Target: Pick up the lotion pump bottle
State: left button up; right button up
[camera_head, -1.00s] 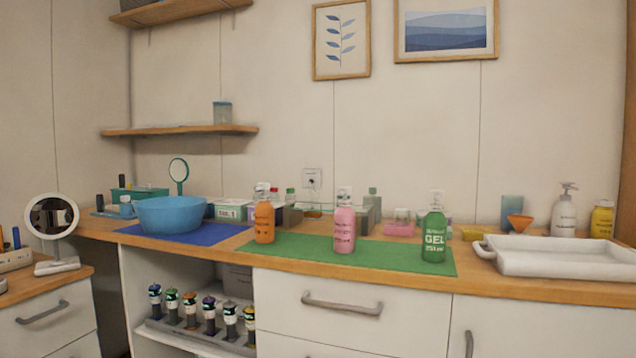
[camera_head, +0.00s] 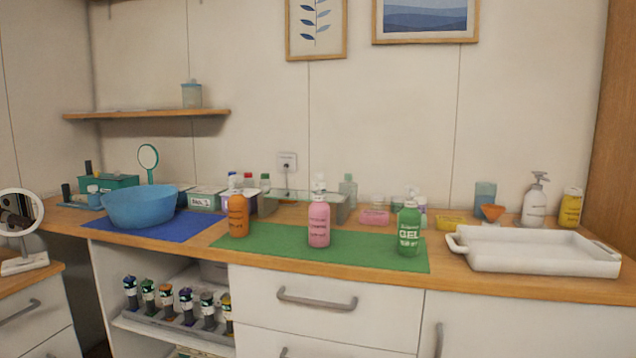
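A white pump bottle (camera_head: 535,203) with a pump head stands upright at the back right of the wooden counter, behind the white tray. Its label is too small to read. A pink bottle (camera_head: 319,224) and a green bottle marked GEL (camera_head: 409,231) stand upright on the green mat (camera_head: 270,243). An orange bottle (camera_head: 238,216) stands near the mat's left end. Neither of my grippers is in view.
The white tray (camera_head: 535,265) with raised handles stands in front of the white pump bottle. A yellow bottle (camera_head: 571,207) is to its right; an orange funnel-like piece (camera_head: 492,212) is to its left. A blue bowl (camera_head: 140,207) sits on a blue mat (camera_head: 190,226) at left.

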aim_at(319, 211)
jog(key=i+j+z, duration=0.25)
jog(key=i+j, duration=0.25)
jog(key=i, duration=0.25)
jog(key=i+j+z, duration=0.25)
jog(key=i+j, duration=0.35)
jog(key=i, duration=0.1)
